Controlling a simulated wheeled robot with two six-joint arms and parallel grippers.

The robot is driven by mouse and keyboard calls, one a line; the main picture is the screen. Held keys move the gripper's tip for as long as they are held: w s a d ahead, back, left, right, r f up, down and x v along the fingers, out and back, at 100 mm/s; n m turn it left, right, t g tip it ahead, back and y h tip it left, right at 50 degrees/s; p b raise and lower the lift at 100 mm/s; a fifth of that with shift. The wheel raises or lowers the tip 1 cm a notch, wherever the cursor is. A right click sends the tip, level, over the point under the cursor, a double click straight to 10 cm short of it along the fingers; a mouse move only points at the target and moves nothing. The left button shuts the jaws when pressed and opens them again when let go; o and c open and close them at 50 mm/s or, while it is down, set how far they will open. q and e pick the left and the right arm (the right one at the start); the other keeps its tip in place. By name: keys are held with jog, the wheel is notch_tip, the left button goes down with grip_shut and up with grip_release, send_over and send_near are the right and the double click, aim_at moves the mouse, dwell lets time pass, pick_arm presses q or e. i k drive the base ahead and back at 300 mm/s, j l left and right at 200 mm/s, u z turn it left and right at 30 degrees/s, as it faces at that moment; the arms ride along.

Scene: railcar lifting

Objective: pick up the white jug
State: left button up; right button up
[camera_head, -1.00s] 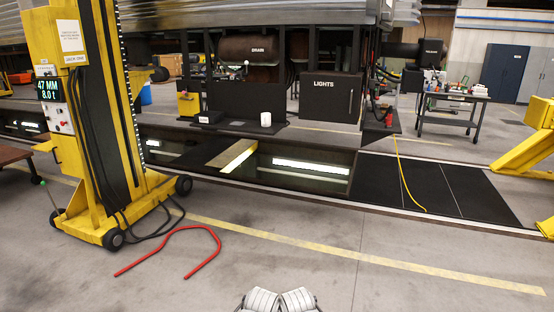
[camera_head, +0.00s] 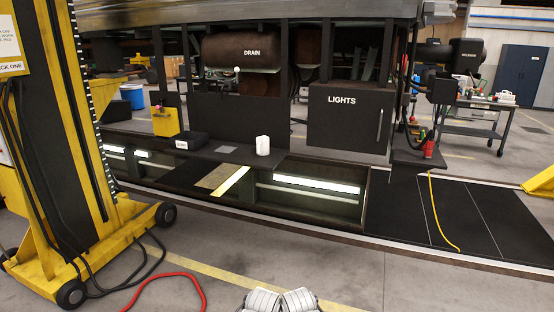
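The white jug (camera_head: 263,145) is a small, pale upright vessel. It stands on a dark ledge under the railcar, left of the LIGHTS box, beyond the open pit. At the bottom centre two light grey, rounded parts of my own body show. Neither gripper can be made out in the head view, and nothing of mine touches the jug.
The lit pit (camera_head: 310,200) lies between me and the ledge. Black panels (camera_head: 420,205) cover the pit at right. The LIGHTS box (camera_head: 348,118) stands beside the jug.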

aim_at(262, 143)
jog(key=i, duration=0.65)
jog(key=i+u, duration=0.15)
jog(key=i, duration=0.5)
jog(key=i+l, duration=0.2)
jog(key=i, duration=0.45)
jog(key=j+u, duration=0.05)
